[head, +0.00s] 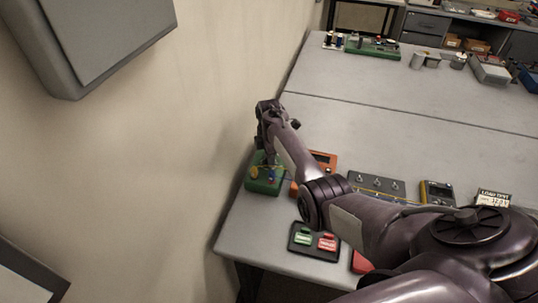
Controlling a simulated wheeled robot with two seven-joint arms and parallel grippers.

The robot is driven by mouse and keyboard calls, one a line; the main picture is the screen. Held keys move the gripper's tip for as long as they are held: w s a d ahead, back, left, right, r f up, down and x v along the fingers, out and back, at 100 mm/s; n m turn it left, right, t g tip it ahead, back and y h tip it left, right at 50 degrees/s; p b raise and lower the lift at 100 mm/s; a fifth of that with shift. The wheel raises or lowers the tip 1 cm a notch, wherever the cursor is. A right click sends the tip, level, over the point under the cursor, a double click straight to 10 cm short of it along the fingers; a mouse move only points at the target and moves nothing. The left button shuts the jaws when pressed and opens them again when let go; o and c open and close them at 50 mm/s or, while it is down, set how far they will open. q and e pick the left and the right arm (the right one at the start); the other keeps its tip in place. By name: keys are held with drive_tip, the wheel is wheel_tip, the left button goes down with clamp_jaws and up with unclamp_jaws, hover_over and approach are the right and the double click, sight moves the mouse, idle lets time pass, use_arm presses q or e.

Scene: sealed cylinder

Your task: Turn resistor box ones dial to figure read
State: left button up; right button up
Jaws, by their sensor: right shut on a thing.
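My right arm reaches in from the lower right across the bench. My right gripper (267,152) points down over the green box (264,187) at the bench's left edge. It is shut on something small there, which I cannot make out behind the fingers. Yellow and blue parts show on the green box close to the fingertips. A dark panel with several small silver knobs (377,184) lies right of my forearm and is partly covered by it. I cannot tell for sure which box is the resistor box, and no dial marks are readable. My left gripper is not in view.
An orange device (323,160) is partly behind my forearm. A yellow meter (437,191) and a "LOAD OFF" display (493,198) stand to the right. A black tray (301,245) with green and red labels lies in front. The bench's middle (400,125) is clear. A wall borders the left.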

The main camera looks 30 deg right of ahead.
drive_tip(key=m+p, duration=0.1)
drive_tip(key=m, duration=0.4)
drive_tip(key=shift+m, duration=0.4)
drive_tip(key=m, duration=1.1)
drive_tip(key=shift+a+m, duration=0.1)
drive_tip(key=shift+m, duration=0.3)
drive_tip(key=m, duration=0.6)
drive_tip(key=shift+m, duration=0.4)
drive_tip(key=o, duration=1)
drive_tip(key=shift+r, duration=0.1)
